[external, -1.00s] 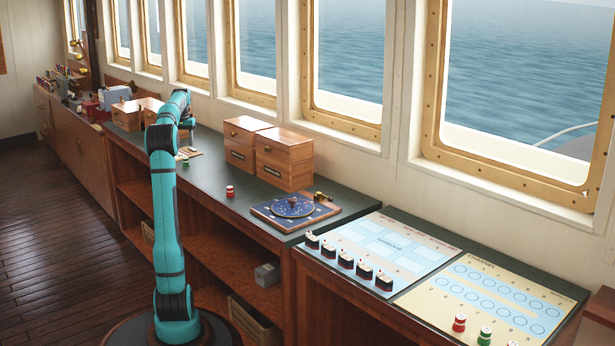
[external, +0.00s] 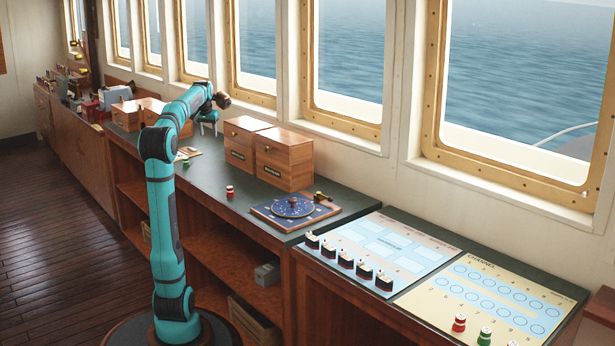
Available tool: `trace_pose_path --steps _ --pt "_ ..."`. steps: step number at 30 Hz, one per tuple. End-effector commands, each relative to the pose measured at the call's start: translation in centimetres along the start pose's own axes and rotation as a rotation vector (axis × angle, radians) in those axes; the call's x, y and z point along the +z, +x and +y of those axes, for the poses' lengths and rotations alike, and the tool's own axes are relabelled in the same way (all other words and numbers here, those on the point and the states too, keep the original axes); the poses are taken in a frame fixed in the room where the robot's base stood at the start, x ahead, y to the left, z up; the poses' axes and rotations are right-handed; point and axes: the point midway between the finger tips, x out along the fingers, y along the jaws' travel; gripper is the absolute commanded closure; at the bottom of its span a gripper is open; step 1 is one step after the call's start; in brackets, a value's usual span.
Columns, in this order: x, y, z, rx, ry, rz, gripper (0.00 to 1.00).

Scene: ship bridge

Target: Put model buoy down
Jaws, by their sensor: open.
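Several small model buoys show. A green buoy (external: 186,163) is farther back on the counter, beside a pale board. A red buoy (external: 459,323) and a green buoy (external: 485,336) stand at the front edge of the yellow channel chart (external: 492,300). My gripper (external: 209,131) is open and points down above the counter, behind and left of the boxes. It is small in the view, and I see no buoy between its fingers.
Two wooden boxes (external: 284,157) stand on the counter near the windows. A blue board with a round dial (external: 292,207) lies in front of them. Several model ships (external: 346,259) line the pale blue chart (external: 390,247). The counter around the red buoy is clear.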

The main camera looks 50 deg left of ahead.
Motion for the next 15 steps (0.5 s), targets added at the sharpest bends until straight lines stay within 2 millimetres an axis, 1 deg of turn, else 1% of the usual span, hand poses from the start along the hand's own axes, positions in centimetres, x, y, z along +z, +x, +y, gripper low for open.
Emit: trace_pose_path --steps 1,6,8,9,11,12,15 --pt "0.8 -1.1 2.3 0.004 0.026 0.046 0.49" --pt "3.6 -3.9 8.4 0.022 0.094 0.198 0.49" --pt "4.8 -4.8 10.4 0.033 0.117 0.251 0.49" --pt "5.6 -5.4 11.8 0.041 0.131 0.288 0.49" --pt "6.9 -6.3 13.6 0.054 0.152 0.341 0.49" --pt "7.8 -6.9 14.8 0.064 0.167 0.378 0.49" --pt "10.3 -8.3 17.5 0.093 0.2 0.466 0.49"
